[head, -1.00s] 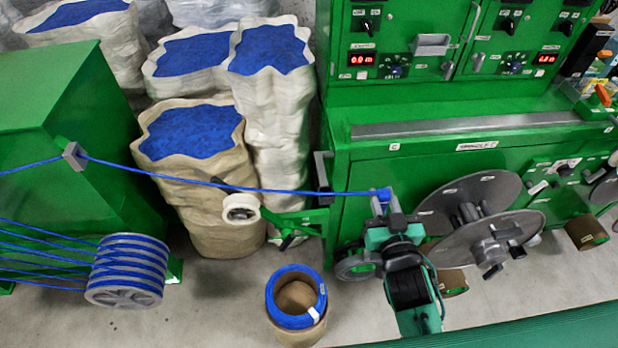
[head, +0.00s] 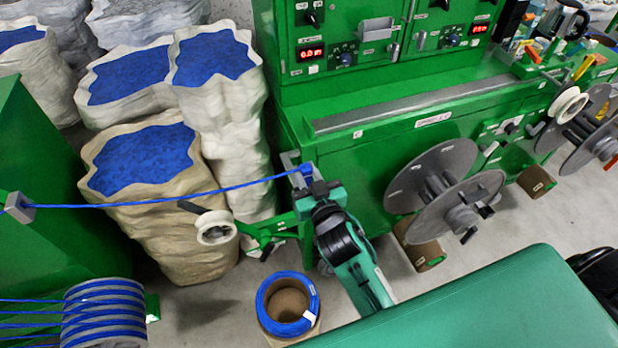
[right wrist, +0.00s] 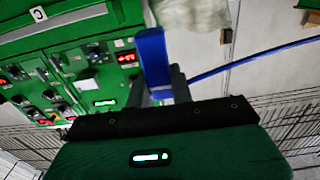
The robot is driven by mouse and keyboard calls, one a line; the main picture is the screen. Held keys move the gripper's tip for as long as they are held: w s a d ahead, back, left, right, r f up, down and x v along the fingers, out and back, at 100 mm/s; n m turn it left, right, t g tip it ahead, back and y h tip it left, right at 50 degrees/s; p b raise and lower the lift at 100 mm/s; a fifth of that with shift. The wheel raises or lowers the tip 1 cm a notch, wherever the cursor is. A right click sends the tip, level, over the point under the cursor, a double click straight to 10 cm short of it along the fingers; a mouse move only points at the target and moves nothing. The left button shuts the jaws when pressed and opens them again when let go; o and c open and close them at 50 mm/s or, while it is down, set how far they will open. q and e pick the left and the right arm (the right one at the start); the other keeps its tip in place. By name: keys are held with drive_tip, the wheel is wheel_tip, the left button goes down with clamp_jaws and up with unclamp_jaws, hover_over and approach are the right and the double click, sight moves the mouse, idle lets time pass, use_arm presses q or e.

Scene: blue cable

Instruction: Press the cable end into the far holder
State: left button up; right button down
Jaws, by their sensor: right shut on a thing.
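The blue cable (head: 150,201) runs from a grey holder (head: 18,206) on the left green box across to my right gripper (head: 310,182). My right gripper is shut on the blue cable end (head: 305,169). It is at the left front corner of the green machine, right by the grey far holder (head: 289,163). The gripper partly hides this holder, and I cannot tell whether the cable end is in it. In the right wrist view the blue end (right wrist: 153,55) stands out between the fingers, with the cable (right wrist: 255,58) running right. My left gripper is not in view.
A white pulley (head: 215,227) on a green arm stands below the cable. Large grey reels (head: 430,175) are on the machine front, right of my arm.

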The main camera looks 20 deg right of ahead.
drive_tip(key=shift+w, duration=1.35)
drive_tip(key=shift+w+f+b, duration=0.15)
drive_tip(key=shift+f+b, duration=0.05)
drive_tip(key=shift+b, duration=0.1)
drive_tip(key=shift+f+b, duration=1.25)
drive_tip(key=shift+f, duration=0.5)
drive_tip(key=shift+f+b, duration=1.35)
drive_tip(key=shift+f, duration=0.8)
drive_tip(key=c, duration=1.1)
unclamp_jaws()
drive_tip(key=shift+c, duration=0.2)
